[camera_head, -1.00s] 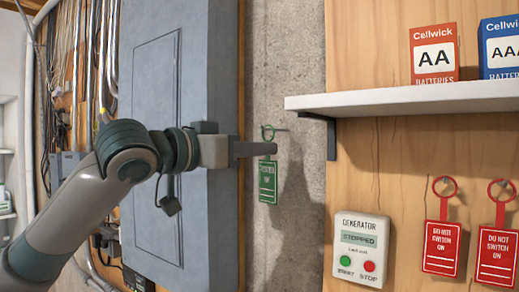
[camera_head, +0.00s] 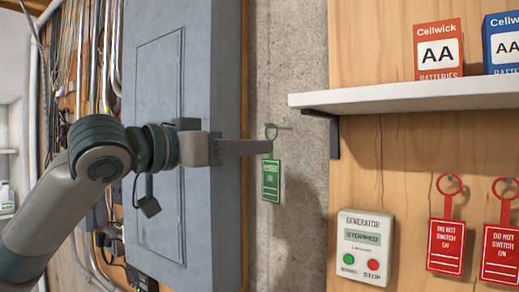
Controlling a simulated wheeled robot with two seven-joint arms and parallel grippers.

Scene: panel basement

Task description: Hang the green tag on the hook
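The green tag (camera_head: 271,180) hangs upright against the grey concrete strip, its ring at the small hook (camera_head: 285,127) on the wall. The ring looks to be around the hook's peg, though it is small in view. My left gripper (camera_head: 262,147) comes in from the left at the tag's narrow neck, just below the ring. Its fingers are seen edge-on, so the gap between them is hidden; they have slid back along the tag without dragging it, which fits open fingers. My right gripper is out of view.
A grey electrical cabinet (camera_head: 180,60) stands close behind my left arm. To the right, a white shelf (camera_head: 410,97) holds battery boxes (camera_head: 437,48). Below are a generator panel (camera_head: 364,250) and two red tags (camera_head: 446,245) on hooks.

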